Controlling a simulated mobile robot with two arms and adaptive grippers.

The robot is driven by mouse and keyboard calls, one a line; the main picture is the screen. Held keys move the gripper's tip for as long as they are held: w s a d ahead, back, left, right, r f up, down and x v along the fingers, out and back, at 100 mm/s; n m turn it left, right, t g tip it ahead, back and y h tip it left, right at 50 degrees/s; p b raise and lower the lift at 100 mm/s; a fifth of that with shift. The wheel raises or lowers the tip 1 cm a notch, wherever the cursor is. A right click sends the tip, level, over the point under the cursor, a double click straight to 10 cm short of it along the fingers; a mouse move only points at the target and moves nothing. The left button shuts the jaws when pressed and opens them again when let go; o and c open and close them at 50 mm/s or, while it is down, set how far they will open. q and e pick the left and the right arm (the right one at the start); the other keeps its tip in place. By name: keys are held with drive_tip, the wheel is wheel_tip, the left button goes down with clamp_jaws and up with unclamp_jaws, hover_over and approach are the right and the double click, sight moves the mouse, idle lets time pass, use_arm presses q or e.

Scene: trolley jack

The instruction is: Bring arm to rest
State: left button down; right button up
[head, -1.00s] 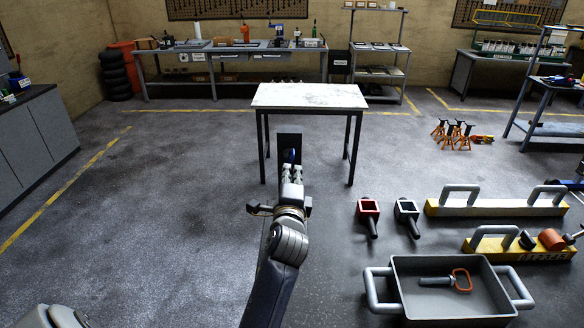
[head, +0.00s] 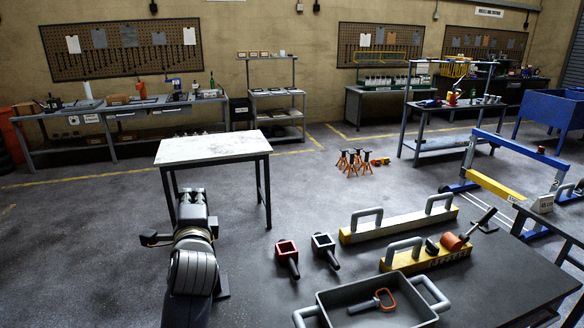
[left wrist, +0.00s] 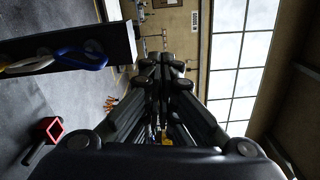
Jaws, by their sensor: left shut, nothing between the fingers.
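My left arm rises from the bottom of the head view, left of centre. Its gripper (head: 195,200) points away from me, in front of the white-topped table, and holds nothing. In the left wrist view the dark fingers (left wrist: 165,65) are together with nothing between them. My right gripper does not show.
The white-topped table (head: 212,148) stands ahead. Floor is clear at left.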

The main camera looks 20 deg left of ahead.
use_arm(q)
drive_tip(key=s+d+f+n+g+h, duration=0.35)
drive_tip(key=s+f, duration=0.25)
drive_tip(key=f, duration=0.6)
drive_tip(key=s+d+f+n+g+h, duration=0.2)
drive_tip(key=s+d+f, duration=0.4)
drive_tip(key=f, duration=0.5)
drive_tip(key=s+d+f+n+g+h, duration=0.25)
drive_tip(key=s+d+f, duration=0.2)
drive_tip(key=s, duration=0.65)
drive_tip(key=s+d+f+n+g+h, duration=0.1)
drive_tip(key=s+d+f+n+g, duration=0.25)
drive_tip(key=s+f, duration=0.45)
drive_tip(key=s+f+g+b, duration=0.1)
drive_tip(key=s+f+b, duration=0.1)
drive_tip(key=f, duration=1.3)
drive_tip(key=s+f+g+b, duration=0.1)
drive_tip(key=s+f+b, duration=0.15)
drive_tip(key=f, duration=1.15)
drive_tip(key=s+a+f+b, duration=0.2)
drive_tip(key=s+f, duration=0.6)
drive_tip(key=f, duration=0.2)
drive_tip(key=s+a+f+b, duration=0.1)
drive_tip(key=s+f+b, duration=0.1)
drive_tip(key=s+f, duration=0.6)
wheel_tip(320, 180, down, 3)
drive_tip(key=shift+s+a+r+g, duration=0.1)
drive_tip(key=shift+s+a+g, duration=0.25)
drive_tip(key=shift+g, duration=0.1)
